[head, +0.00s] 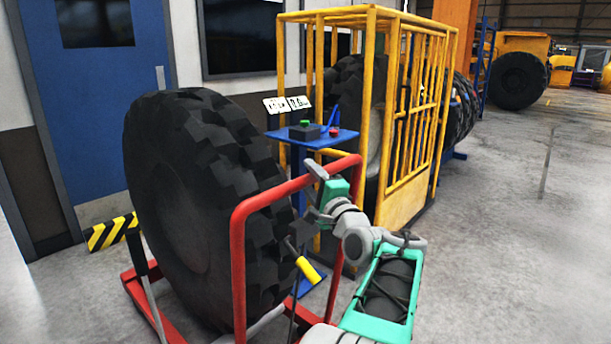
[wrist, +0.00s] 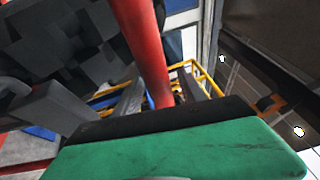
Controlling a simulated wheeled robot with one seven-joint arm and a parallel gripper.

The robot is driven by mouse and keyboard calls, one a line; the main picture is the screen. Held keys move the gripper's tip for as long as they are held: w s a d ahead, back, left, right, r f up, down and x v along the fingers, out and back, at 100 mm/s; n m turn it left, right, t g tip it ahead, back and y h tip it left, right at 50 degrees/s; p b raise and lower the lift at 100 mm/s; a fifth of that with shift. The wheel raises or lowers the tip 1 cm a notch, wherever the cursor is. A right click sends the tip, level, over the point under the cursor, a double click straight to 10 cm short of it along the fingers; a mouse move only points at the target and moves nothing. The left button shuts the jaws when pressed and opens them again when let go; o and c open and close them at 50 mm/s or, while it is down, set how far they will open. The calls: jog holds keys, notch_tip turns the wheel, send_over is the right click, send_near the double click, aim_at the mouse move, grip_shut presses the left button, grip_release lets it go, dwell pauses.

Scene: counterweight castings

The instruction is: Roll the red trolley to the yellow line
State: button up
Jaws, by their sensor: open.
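The red trolley (head: 238,270) stands at the left front of the head view and carries a large black tyre (head: 215,150) upright. Its tubular handle frame rises in front of the tyre. My gripper (head: 313,193) is at the upper right part of this frame, jaws open. In the wrist view a red bar (wrist: 146,45) of the trolley runs down to the dark edge of my green gripper body, between the grey fingers. I cannot tell whether a finger touches it. I cannot make out a yellow line on the floor.
A blue stand (head: 345,137) with a green and a red button is just behind the handle. A yellow cage (head: 405,200) stands behind it. A black-and-yellow striped bar (head: 110,232) is at the left, by the blue door (head: 95,110). The grey floor (head: 530,230) at right is clear.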

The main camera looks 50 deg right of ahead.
jog(key=shift+x, duration=1.35)
grip_shut()
dwell(0.3)
